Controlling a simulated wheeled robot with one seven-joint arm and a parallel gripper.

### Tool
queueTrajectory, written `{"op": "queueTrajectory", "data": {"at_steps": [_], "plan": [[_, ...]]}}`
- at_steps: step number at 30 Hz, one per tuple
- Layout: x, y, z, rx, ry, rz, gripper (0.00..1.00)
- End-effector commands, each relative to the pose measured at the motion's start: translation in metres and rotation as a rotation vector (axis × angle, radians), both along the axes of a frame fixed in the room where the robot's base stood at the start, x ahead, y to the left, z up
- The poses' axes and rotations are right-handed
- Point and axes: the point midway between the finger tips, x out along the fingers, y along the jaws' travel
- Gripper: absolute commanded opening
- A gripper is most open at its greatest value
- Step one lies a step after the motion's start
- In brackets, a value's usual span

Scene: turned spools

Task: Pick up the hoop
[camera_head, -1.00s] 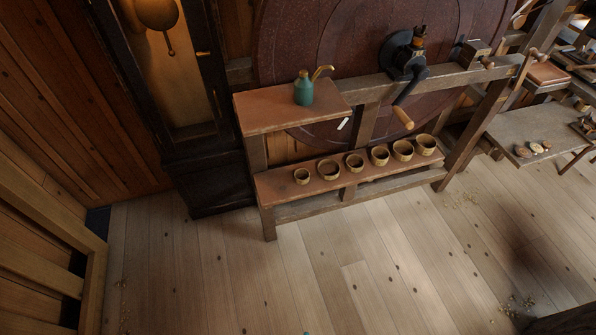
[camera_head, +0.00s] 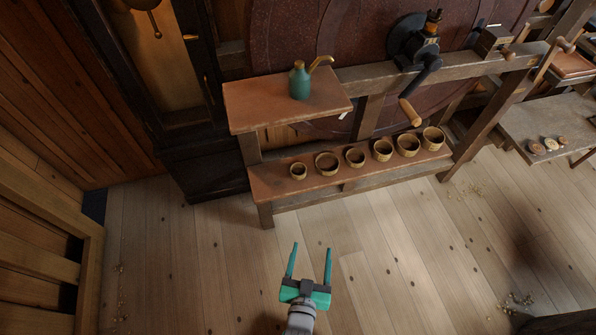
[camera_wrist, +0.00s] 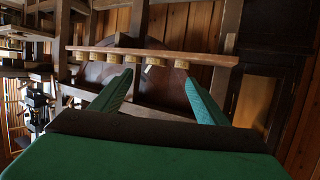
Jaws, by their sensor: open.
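Several round, open-topped wooden pieces stand in a row on the low shelf (camera_head: 330,187) in the head view. I cannot tell for sure which is the hoop; the second from the left (camera_head: 327,163) looks wide and ring-like, with a dark rim. My gripper (camera_head: 312,247) has teal fingers spread wide with nothing between them. It is in front of the shelf, apart from it, and points towards it. In the wrist view, which is upside down, my gripper (camera_wrist: 160,80) frames the shelf (camera_wrist: 200,59), with the row of pieces small beyond the fingertips.
A higher shelf (camera_head: 255,113) holds a teal oil can (camera_head: 300,82) with a brass spout, above the row's left end. A black crank (camera_head: 418,85) with a wooden handle hangs above the right end. A dark clock case (camera_head: 215,165) stands left.

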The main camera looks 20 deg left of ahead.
Motion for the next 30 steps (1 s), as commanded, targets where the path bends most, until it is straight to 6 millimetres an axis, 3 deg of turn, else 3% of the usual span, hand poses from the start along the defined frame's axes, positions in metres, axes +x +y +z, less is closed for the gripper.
{"op": "queueTrajectory", "data": {"at_steps": [1,9,15,22,30], "plan": [[0.022,0.01,-0.003,0.001,-0.002,0.015,0.68],[0.117,0.06,-0.015,-0.01,0.035,0.076,0.68],[0.171,0.095,-0.01,-0.018,0.059,0.105,0.68],[0.198,0.113,-0.005,-0.024,0.072,0.118,0.68],[0.231,0.123,-0.018,-0.024,0.074,0.119,0.68]]}}
